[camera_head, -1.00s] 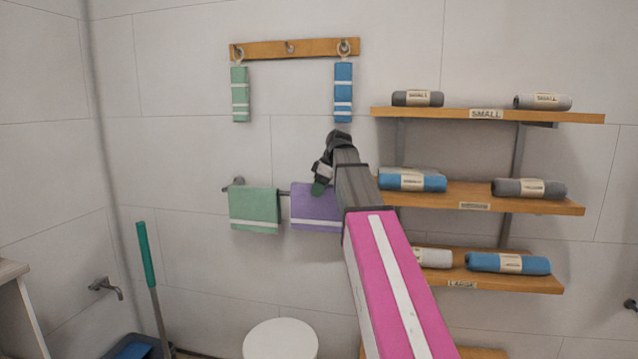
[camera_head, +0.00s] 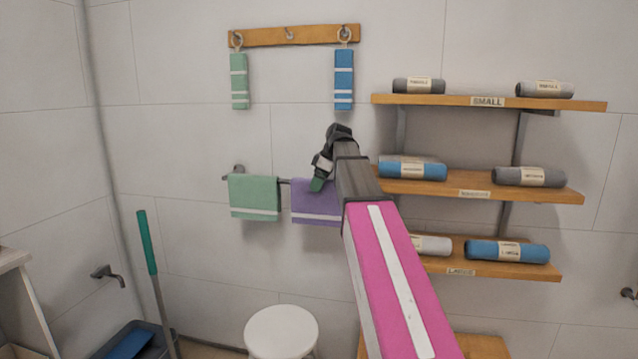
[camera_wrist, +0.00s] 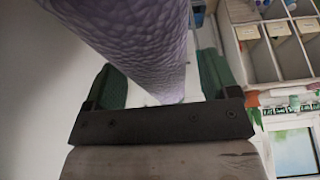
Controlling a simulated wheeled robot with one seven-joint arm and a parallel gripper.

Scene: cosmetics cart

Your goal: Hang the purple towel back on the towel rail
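The purple towel (camera_head: 314,204) with a pale stripe hangs in front of the right part of the towel rail (camera_head: 284,181), right of the green towel. Its right side is hidden behind my arm. My gripper (camera_head: 319,181) is at the towel's top edge. In the wrist view the towel (camera_wrist: 135,45) lies between my green fingers (camera_wrist: 160,85). A pale gap shows beside it on the left, but the towel moves with my gripper, so it appears held. I cannot tell whether the towel rests on the rail.
The green towel (camera_head: 254,197) hangs on the rail's left part. Above is a wooden hook board (camera_head: 290,35) with a green and a blue hanging cloth. Shelves with rolled towels (camera_head: 480,187) stand close right of my arm. A white stool (camera_head: 281,330) is below.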

